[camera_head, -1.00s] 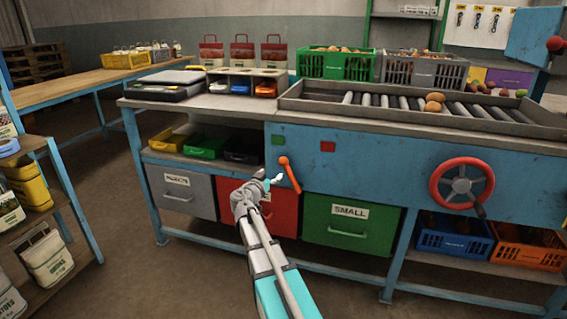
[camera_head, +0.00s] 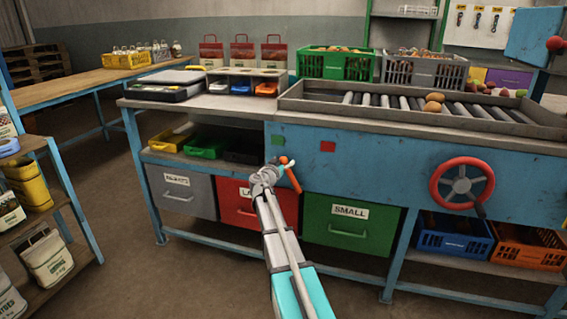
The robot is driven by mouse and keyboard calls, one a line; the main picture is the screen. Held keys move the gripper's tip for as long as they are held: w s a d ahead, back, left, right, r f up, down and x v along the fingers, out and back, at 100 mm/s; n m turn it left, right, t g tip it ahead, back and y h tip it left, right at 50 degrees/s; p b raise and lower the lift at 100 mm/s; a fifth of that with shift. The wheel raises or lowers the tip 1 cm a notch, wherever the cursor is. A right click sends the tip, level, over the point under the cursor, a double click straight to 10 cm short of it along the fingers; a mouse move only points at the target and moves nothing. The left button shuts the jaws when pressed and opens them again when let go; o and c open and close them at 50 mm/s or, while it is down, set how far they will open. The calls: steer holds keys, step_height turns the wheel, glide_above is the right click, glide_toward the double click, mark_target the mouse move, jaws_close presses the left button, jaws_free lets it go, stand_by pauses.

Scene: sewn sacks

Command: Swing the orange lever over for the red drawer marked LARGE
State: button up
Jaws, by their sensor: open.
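The orange lever (camera_head: 293,178) is on the blue front panel of the bench, its round knob at upper left and its arm slanting down to the right. A green square and a red square mark the panel above it. My gripper (camera_head: 277,162) is open beside the lever's upper end, on its left; whether it touches the lever cannot be told. The red drawer (camera_head: 233,207) is shut below, its label partly hidden by my arm, with "LA" showing. The green drawer marked SMALL (camera_head: 350,230) is shut to its right.
A grey drawer (camera_head: 180,192) marked REJECTS is at left. A red handwheel (camera_head: 462,184) sticks out of the panel at right. A roller tray (camera_head: 330,108) with potatoes is on top. A shelf of sacks (camera_head: 48,260) stands at the left edge. The floor in front is clear.

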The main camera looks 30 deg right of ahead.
jaws_close()
stand_by(0.4)
steer(key=shift+s+d, duration=0.1)
